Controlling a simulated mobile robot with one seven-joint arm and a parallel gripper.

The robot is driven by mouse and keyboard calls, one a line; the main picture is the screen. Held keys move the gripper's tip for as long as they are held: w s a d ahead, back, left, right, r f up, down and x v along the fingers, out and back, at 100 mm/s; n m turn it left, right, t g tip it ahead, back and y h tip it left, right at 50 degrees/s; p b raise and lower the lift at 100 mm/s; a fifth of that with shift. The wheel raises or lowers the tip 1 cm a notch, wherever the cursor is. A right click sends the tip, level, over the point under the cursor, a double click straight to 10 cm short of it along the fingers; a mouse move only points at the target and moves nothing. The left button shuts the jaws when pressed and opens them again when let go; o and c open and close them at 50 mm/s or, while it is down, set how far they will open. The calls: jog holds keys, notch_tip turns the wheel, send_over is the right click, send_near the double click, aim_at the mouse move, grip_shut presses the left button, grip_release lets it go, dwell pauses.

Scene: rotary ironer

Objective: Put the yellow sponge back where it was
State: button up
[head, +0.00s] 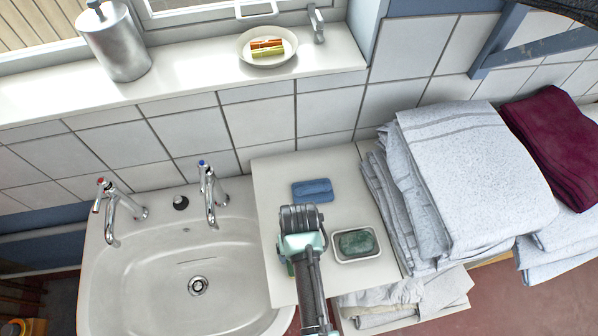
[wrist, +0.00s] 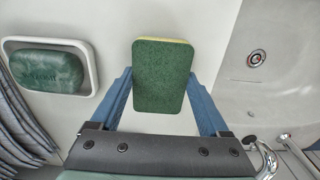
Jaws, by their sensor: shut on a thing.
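The yellow sponge (wrist: 162,76) shows in the wrist view with its dark green face towards the camera and a thin yellow edge at the top. My gripper (wrist: 160,88) is shut on it, with one blue finger at each side. In the head view my gripper (head: 302,240) is over the white board between the sink and the soap dish. The sponge is hidden there by my gripper and arm. I cannot tell whether the sponge touches the board.
A green soap sits in a white dish (head: 335,255) to the right. A blue block (head: 312,191) lies behind my gripper. The sink (head: 150,262) is left, folded towels (head: 470,180) right. A plate (head: 248,58) with coloured bars stands on the sill.

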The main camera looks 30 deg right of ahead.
jog(key=shift+f, duration=0.1)
jog(key=o, duration=1.2)
jog(key=shift+c, duration=0.2)
notch_tip(320, 180, up, 12)
